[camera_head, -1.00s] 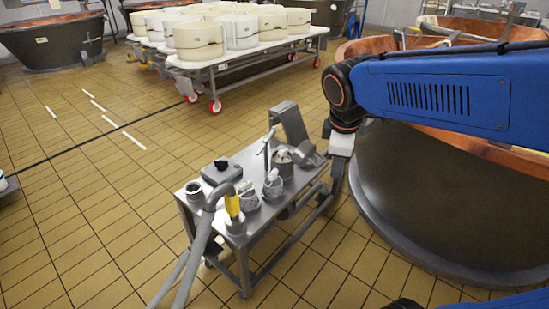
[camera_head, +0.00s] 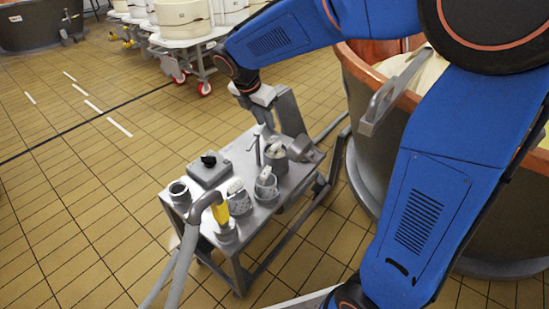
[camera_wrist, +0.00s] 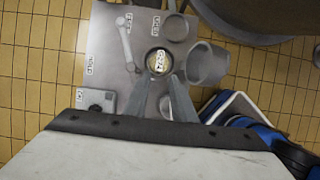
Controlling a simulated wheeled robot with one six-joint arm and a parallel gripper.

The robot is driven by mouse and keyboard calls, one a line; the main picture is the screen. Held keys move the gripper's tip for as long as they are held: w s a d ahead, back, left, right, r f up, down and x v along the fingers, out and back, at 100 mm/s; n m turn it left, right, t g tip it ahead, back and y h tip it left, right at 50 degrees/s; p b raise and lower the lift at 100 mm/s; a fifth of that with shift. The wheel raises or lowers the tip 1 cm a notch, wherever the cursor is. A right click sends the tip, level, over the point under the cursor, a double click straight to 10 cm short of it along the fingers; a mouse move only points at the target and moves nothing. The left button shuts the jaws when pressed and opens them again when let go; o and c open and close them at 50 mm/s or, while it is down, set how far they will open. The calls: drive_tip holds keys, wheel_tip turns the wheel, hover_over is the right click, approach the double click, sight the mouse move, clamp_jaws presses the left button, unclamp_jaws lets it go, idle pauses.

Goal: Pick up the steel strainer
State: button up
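Two speckled, perforated-looking metal cups stand on the steel cart in the head view, one at the middle (camera_head: 238,198) and one just right of it (camera_head: 266,185). I cannot tell which is the steel strainer. My gripper (camera_head: 266,118) hangs above the cart's far end, apart from the cups. In the wrist view its two fingers (camera_wrist: 163,78) are spread, with nothing held between them. A round labelled vessel (camera_wrist: 158,61) shows just beyond the fingertips, and a large grey cup (camera_wrist: 207,63) is right of it.
A copper vat (camera_head: 359,80) stands close at right. Open tiled floor lies left.

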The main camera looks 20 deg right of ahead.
sight(276, 144)
drive_tip(key=x, duration=1.5)
drive_tip(key=shift+s+f, duration=0.1)
clamp_jaws()
